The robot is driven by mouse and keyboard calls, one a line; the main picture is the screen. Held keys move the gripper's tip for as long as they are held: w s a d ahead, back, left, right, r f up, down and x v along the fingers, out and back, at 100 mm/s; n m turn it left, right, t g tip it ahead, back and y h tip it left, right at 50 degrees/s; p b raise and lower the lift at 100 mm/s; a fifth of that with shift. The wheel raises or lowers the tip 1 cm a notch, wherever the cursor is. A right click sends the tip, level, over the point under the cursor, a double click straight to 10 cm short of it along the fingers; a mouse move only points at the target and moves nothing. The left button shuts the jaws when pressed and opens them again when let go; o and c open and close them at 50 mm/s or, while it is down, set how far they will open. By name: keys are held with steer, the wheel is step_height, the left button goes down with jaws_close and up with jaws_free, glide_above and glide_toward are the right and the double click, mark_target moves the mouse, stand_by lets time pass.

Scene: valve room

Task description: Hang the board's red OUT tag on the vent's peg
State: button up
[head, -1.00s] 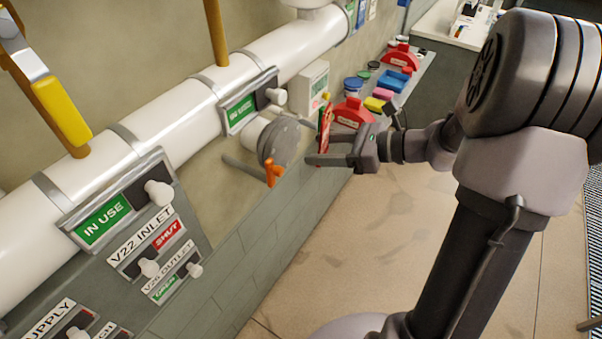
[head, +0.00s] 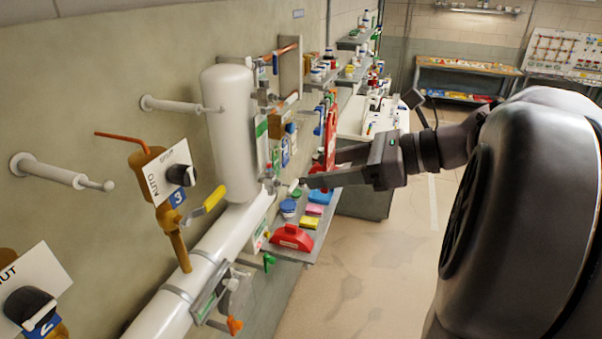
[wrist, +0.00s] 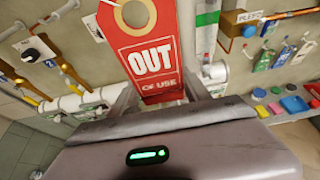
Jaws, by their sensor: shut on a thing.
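My gripper (head: 325,168) is shut on the red OUT tag (wrist: 152,55), which reads "OUT OF USE" and has a ringed hole at its top. The tag stands up from between the fingers in the wrist view, its hole end away from the gripper. In the head view the tag (head: 331,138) shows edge-on, held above the small shelf. Two white wall pegs with rounded ends, a near one (head: 60,172) and a farther one (head: 180,104), stick out at the left. I see no readable vent label, so I cannot tell which peg is the vent's.
A white upright tank (head: 232,130) and a white pipe (head: 225,243) run along the wall. A selector plate marked AUTO and STOP (head: 162,175) and a yellow lever (head: 208,202) jut out. A shelf (head: 262,249) holds a red item (head: 292,238) and small coloured things. Floor at right is open.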

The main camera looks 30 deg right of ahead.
steer(key=shift+w+a, duration=0.25)
steer(key=shift+w, duration=0.1)
steer(key=w+a+b, duration=0.1)
steer(key=w+a, duration=0.3)
steer(key=w, duration=0.1)
steer(key=shift+w+a+b, duration=0.15)
steer(key=shift+w+b, duration=0.15)
steer(key=shift+b, duration=0.05)
